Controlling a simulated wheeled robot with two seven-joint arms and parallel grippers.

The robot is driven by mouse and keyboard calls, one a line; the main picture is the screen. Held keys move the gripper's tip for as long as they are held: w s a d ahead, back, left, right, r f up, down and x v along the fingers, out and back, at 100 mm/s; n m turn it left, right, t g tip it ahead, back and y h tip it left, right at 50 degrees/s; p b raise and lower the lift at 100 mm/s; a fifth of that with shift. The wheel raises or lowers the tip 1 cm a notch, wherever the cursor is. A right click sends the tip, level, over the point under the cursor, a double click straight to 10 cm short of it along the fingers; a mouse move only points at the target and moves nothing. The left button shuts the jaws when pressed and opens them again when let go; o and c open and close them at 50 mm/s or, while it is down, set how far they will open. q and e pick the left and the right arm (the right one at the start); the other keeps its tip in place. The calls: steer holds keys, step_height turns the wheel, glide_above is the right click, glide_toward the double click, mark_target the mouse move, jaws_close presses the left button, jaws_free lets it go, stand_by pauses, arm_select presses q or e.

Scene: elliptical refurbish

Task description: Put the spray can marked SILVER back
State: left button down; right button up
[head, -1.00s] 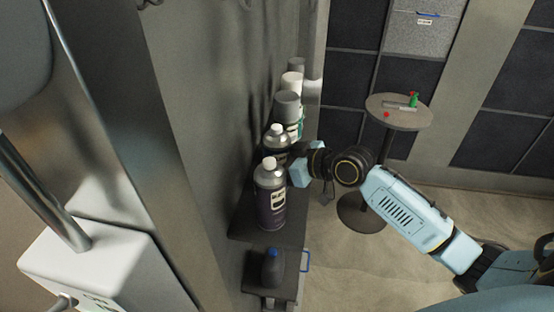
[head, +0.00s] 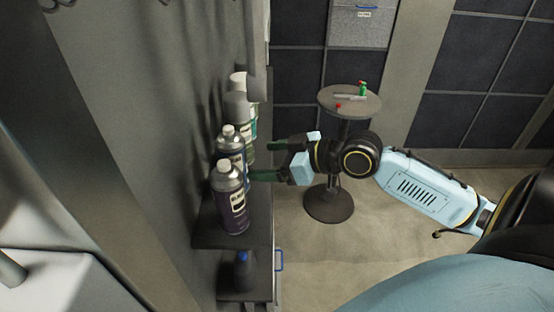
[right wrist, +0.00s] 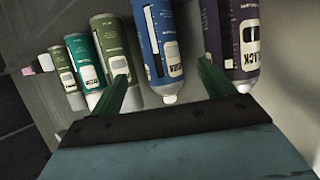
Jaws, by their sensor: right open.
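Several spray cans stand in a row on a dark wall shelf (head: 210,232). The nearest is a dark purple can (head: 234,205), whose label reads BLACK in the right wrist view (right wrist: 232,40). Behind it stands a blue can (head: 238,150), which also shows in the right wrist view (right wrist: 160,35); its label is not clearly legible. I cannot read SILVER on any can. My right gripper (head: 267,162) is open and empty to the right of the row, its fingers pointing at it. In the right wrist view the blue can shows between the fingertips. My left gripper is out of view.
Green-toned cans (right wrist: 116,48) and (right wrist: 83,60) continue the row. A dark bottle with a blue cap (head: 243,270) stands on a lower shelf. A round table (head: 325,98) with small items stands behind my right arm.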

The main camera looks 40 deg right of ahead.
steer(key=shift+v, duration=1)
steer(key=d+f+m+h, duration=0.25)
steer(key=d+f, duration=0.25)
steer(key=f, duration=0.4)
steer(key=d+f+m+h, duration=0.25)
steer(key=d+f, duration=0.25)
steer(key=f, duration=0.5)
steer(key=s+d+f+m+g+h, duration=0.1)
steer(key=s+f, duration=0.2)
steer(key=f, duration=0.4)
steer(key=s+d+f+g+h, duration=0.1)
steer(key=s+f+g, duration=0.15)
steer(key=f, duration=0.45)
steer(key=s+a+f+g, duration=0.2)
steer(key=s+a+f, duration=0.1)
steer(key=s+f, duration=0.55)
steer(key=s+a+f+g, duration=0.2)
steer(key=s+a+f, duration=0.1)
steer(key=s+f, duration=0.5)
steer(key=s+a+f+n+g, duration=0.1)
steer(key=s+a+f, duration=0.3)
steer(key=s, duration=0.3)
steer(key=s+a+f+n+g, duration=0.1)
steer(key=s+a+f+g, duration=0.1)
steer(key=s+a+f, duration=0.2)
steer(key=s+a, duration=0.3)
steer(key=s, duration=0.1)
steer(key=shift+s, duration=0.3)
